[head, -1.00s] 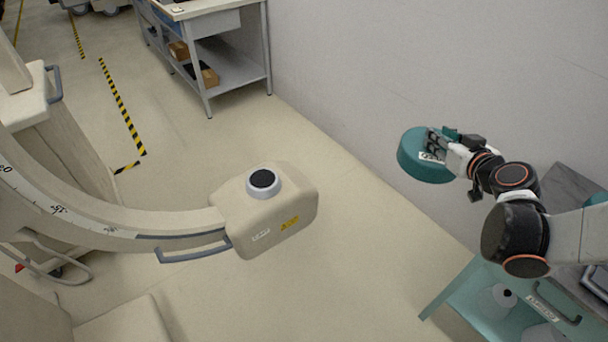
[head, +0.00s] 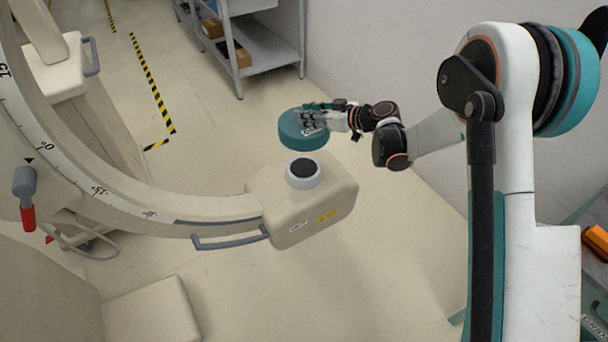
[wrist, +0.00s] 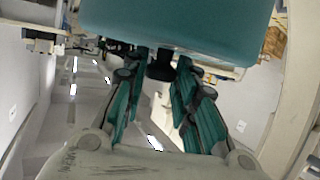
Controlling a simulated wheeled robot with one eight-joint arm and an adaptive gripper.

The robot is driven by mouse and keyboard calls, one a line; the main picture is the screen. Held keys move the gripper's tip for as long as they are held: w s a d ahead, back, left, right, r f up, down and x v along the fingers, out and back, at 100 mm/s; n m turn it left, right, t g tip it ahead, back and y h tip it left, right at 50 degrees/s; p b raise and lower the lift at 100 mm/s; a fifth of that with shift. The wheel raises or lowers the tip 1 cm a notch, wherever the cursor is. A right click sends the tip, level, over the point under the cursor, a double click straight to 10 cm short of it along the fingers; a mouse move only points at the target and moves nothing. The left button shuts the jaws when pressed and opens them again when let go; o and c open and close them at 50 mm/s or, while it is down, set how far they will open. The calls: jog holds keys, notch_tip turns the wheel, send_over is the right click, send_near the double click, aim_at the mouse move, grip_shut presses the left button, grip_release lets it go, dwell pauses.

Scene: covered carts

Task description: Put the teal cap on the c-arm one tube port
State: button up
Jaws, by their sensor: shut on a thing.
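The teal cap (head: 296,133) is a wide, round, shallow cover. My gripper (head: 318,117) is shut on it from the right and holds it in the air. In the wrist view the cap (wrist: 175,28) fills the top, and the fingers (wrist: 158,85) meet at a small dark part beneath it. The c-arm's tube port (head: 303,171) is a white ring with a black centre on top of the beige housing (head: 308,211). It is uncovered. In the head view the cap appears just above and behind the port, apart from it; the exact height gap is hard to tell.
The curved c-arm (head: 120,205) with a grey handle (head: 230,240) reaches in from the left. A grey shelf cart (head: 262,58) stands at the back by the wall. Open floor lies right of the housing. An orange item (head: 597,243) shows at the right edge.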

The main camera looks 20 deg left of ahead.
notch_tip(320, 180, down, 20)
jog(key=b, duration=0.6)
jog(key=shift+a+b, duration=0.15)
jog(key=shift+b, duration=0.25)
jog(key=shift+f, duration=0.15)
jog(key=o, duration=1.1)
